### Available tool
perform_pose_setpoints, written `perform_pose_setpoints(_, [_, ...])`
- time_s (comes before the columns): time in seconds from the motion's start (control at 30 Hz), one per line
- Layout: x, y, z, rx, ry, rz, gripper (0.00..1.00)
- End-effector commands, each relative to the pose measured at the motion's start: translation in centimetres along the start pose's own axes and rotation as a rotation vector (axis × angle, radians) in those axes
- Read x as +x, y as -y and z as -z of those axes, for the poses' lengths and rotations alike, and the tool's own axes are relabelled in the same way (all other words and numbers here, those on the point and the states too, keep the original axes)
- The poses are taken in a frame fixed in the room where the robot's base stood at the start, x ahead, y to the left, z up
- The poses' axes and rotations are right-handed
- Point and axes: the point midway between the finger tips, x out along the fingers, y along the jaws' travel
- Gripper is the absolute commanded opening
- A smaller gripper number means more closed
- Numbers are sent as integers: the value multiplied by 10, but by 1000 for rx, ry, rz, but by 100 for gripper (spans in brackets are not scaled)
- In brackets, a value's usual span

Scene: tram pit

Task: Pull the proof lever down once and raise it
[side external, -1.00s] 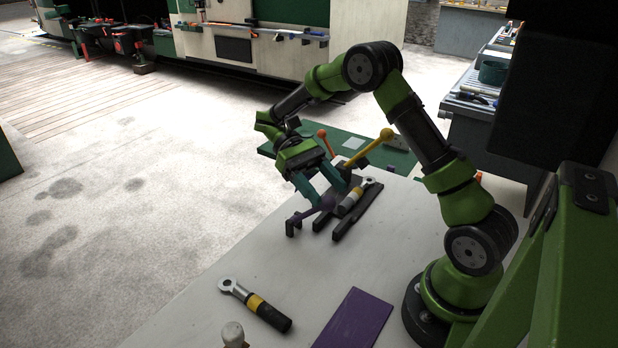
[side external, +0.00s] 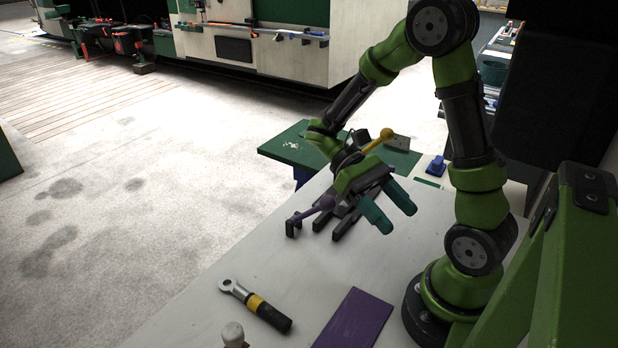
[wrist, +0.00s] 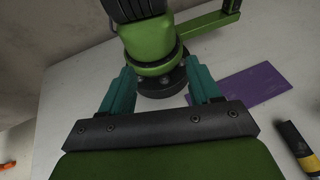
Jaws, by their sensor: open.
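I cannot tell which is the proof lever. My gripper (side external: 397,219) is open and empty, to the right of the purple lever and in front of the yellow one, apart from both. Its teal fingers point toward my base; in the wrist view the open gripper (wrist: 160,72) shows no lever between the fingers.
A ratchet wrench (side external: 257,305) with a yellow band lies on the pale bench (side external: 215,322), near a purple mat (side external: 355,322). A white-topped peg (side external: 233,333) stands at the front. A blue item (side external: 436,166) sits at the back right. The bench middle is clear.

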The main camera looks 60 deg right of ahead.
Motion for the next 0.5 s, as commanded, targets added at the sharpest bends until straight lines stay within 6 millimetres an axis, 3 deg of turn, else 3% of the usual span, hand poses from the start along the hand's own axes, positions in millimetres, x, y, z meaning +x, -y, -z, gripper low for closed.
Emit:
perform_pose_setpoints(0.4, [5,-1,-2,-1,-1,-2,62])
perform_pose_setpoints(0.5, [-9,2,1,-7,-51,-5,62])
